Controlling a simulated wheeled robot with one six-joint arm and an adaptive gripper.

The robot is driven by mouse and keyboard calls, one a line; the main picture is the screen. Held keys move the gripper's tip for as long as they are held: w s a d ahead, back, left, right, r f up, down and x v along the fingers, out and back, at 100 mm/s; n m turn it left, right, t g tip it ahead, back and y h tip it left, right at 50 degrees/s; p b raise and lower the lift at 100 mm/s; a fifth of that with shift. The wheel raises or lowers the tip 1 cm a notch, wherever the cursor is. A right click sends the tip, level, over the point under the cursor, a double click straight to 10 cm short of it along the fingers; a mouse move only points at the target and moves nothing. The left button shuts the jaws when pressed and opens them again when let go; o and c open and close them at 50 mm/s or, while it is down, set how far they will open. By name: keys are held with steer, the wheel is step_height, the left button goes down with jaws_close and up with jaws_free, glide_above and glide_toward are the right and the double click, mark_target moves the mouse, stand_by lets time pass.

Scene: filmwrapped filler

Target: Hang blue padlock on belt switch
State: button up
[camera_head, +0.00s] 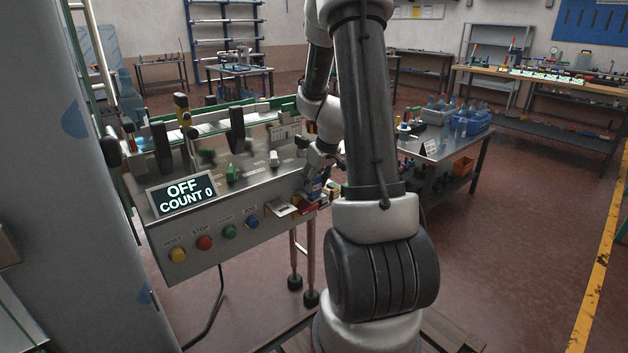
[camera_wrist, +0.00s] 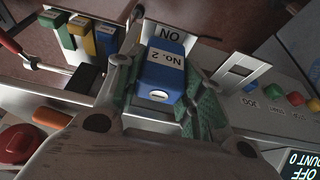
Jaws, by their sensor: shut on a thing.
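My gripper (camera_wrist: 160,88) is shut on the blue padlock (camera_wrist: 164,64), its green-padded fingers on either side of the body. The padlock carries a white "No. 2" label, and its keyhole end faces the wrist camera. Its shackle is hidden. Behind it in the wrist view is a white plate marked "ON" (camera_wrist: 178,35), apparently part of the belt switch; I cannot tell whether the padlock touches it. In the head view my gripper (camera_head: 317,181) is at the right end of the steel control panel, partly hidden by my arm.
A display (camera_head: 186,195) reads "OFF COUNT 0" above a row of buttons (camera_head: 204,243). A plate with a dark slot (camera_wrist: 238,71) lies beside the "ON" plate. A side table (camera_head: 445,151) stands right.

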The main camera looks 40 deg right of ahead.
steer(key=shift+f, duration=0.3)
stand_by(0.5)
steer(key=o, duration=1.3)
steer(key=v, duration=1.2)
steer(key=shift+s, duration=0.1)
steer(key=s+a+r, duration=0.3)
steer(key=s+a, duration=0.2)
steer(key=s, duration=0.1)
steer(key=s+a+r, duration=0.3)
steer(key=s+a, duration=0.3)
steer(key=s, duration=0.1)
steer(key=s+a+r, duration=0.4)
steer(key=s+a, duration=0.2)
steer(key=shift+s, duration=0.2)
